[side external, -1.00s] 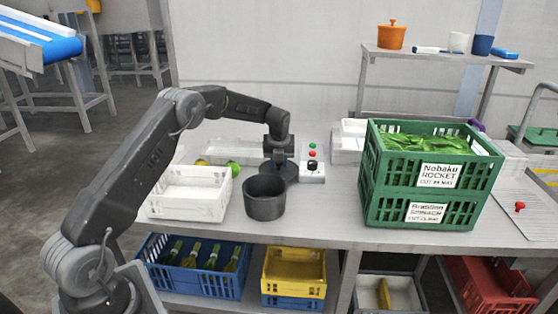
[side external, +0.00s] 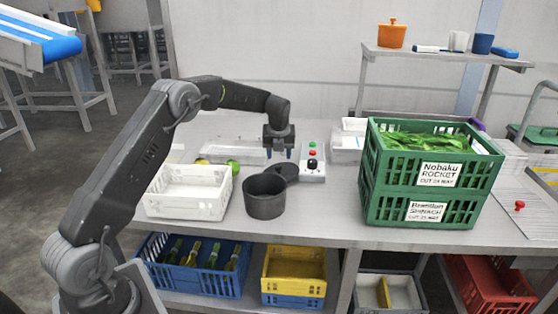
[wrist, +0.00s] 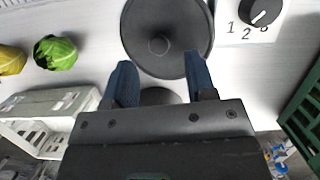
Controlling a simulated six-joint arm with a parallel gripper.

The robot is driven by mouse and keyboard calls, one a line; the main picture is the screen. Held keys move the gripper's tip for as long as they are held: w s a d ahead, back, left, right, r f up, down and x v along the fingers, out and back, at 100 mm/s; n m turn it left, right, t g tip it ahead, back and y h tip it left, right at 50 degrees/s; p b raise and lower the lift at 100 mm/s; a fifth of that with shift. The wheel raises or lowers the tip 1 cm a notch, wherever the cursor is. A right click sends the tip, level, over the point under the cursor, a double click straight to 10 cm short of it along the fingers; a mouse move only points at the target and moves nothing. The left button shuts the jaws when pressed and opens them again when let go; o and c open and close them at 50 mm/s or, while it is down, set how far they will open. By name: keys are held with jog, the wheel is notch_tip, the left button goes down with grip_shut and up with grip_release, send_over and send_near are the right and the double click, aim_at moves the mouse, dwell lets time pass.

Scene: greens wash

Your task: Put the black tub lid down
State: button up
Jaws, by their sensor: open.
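The black tub lid (side external: 286,170) is a dark round disc with a small central knob. It lies on the bench just behind the black tub (side external: 265,198), overlapping its rim in the side view; I cannot tell whether they touch. In the wrist view the lid (wrist: 180,18) looks flat. My gripper (side external: 280,155) is above the lid, its blue fingers pointing down, apart and empty. In the wrist view my gripper (wrist: 159,62) has its fingers spread on the tub side of the lid's knob. Part of the tub (wrist: 158,97) shows between the fingers.
A control box (side external: 312,165) with buttons and a knob stands right of the lid. Stacked green crates (side external: 415,208) stand further right. A white crate (side external: 187,206) is left of the tub. Green and yellow vegetables (wrist: 56,52) lie behind the white crate.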

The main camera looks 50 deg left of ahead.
jog(key=s+d+r+n+t, duration=0.1)
jog(key=s+d+r+n, duration=0.25)
jog(key=r, duration=0.45)
jog(key=s+d+r+n, duration=0.25)
jog(key=d+r, duration=0.25)
jog(key=r, duration=0.3)
jog(key=s+d+r+n+t, duration=0.1)
jog(key=s+d+r+n, duration=0.1)
jog(key=s+d+n, duration=0.3)
jog(key=s+d+r+n, duration=0.1)
jog(key=s+d+r, duration=0.1)
jog(key=s, duration=0.4)
jog(key=s+d+f+n, duration=0.1)
jog(key=s+d+n, duration=0.1)
jog(key=s+n, duration=0.2)
jog(key=s+d+f+n+t+h, duration=0.1)
jog(key=s+d+f+n, duration=0.1)
jog(key=s+n, duration=0.3)
jog(key=s+d+f+n+h, duration=0.1)
jog(key=s+d+n, duration=0.3)
jog(key=s, duration=0.7)
jog(key=shift+d+f+n+t, duration=0.25)
jog(key=shift+f+n+t, duration=0.1)
jog(key=shift+n, duration=0.15)
